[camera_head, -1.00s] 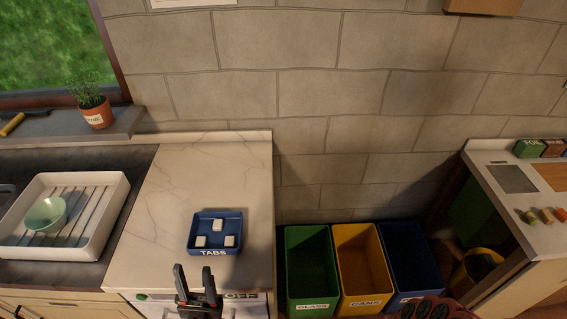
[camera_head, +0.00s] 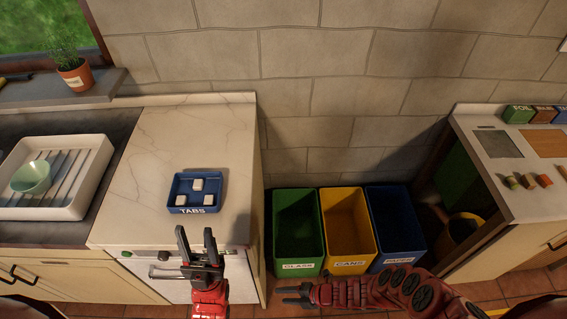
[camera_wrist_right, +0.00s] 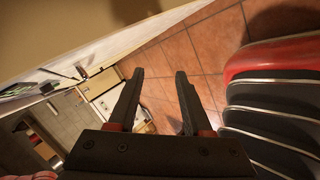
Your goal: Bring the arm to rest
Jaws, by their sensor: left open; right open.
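My left gripper (camera_head: 197,238) is upright in the head view, in front of the counter's front edge. Its two dark fingers are apart, with nothing between them. My right arm lies across the bottom right of the head view. Its gripper (camera_head: 284,294) points left, below the front of the green bin, with its fingers apart. In the right wrist view the right gripper's two fingers (camera_wrist_right: 159,75) are spread, with only tiled floor and cabinet fronts beyond them.
A blue TABS tray (camera_head: 180,200) with white tablets sits on the marble counter (camera_head: 135,195). Green (camera_head: 298,267), yellow (camera_head: 352,258) and blue bins (camera_head: 398,251) stand right of it. A white drying rack (camera_head: 82,195) holds a bowl (camera_head: 32,178). Another counter (camera_head: 500,198) is at right.

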